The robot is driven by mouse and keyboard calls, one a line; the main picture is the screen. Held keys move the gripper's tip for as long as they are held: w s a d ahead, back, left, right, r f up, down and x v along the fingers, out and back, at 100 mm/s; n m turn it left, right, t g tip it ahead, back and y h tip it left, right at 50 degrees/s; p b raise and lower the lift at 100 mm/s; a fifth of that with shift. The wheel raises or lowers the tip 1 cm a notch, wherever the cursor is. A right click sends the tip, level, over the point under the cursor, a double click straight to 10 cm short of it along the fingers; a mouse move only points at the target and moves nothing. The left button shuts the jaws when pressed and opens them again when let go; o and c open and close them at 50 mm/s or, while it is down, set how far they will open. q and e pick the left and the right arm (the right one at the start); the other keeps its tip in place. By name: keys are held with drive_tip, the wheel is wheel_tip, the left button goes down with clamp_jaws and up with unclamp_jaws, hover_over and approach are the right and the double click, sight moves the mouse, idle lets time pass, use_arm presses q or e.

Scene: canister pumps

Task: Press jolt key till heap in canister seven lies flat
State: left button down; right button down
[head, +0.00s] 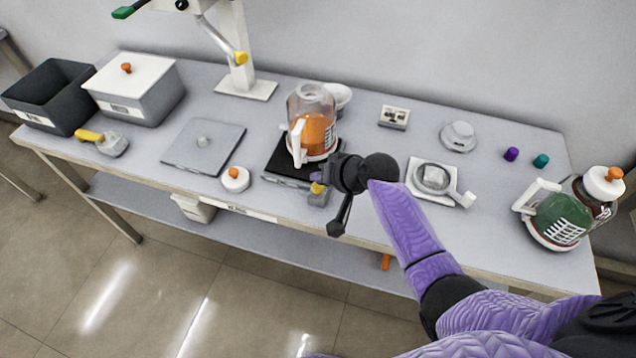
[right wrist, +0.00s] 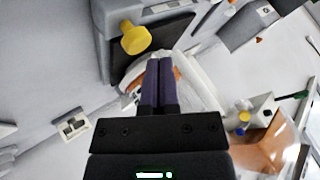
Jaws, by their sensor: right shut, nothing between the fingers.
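A clear canister (head: 313,125) with a white handle and orange contents stands upright on a black plate (head: 283,163) at the table's middle. Its number is not readable, and I cannot tell whether the orange heap lies flat. A yellow key (head: 318,188) sits on a small grey block at the plate's front right corner. The key also shows in the right wrist view (right wrist: 134,38). My right gripper (head: 320,177) is shut and empty, its purple fingertips (right wrist: 160,63) close beside the key. I cannot tell whether they touch it. My left gripper is out of view.
A green-filled canister (head: 557,220) stands at the far right. A lever stand (head: 240,80) rises behind. Bins stand at left.

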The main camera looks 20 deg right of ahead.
sight(320, 188)
idle(0.3)
drive_tip(key=shift+f, duration=0.45)
drive_tip(key=shift+f+b, duration=0.7)
idle(0.6)
drive_tip(key=shift+r, duration=0.15)
drive_tip(key=shift+r+p, duration=1)
drive_tip(key=shift+p, duration=0.2)
wheel_tip(320, 188, up, 5)
drive_tip(key=p, duration=0.5)
drive_tip(key=shift+r, duration=0.15)
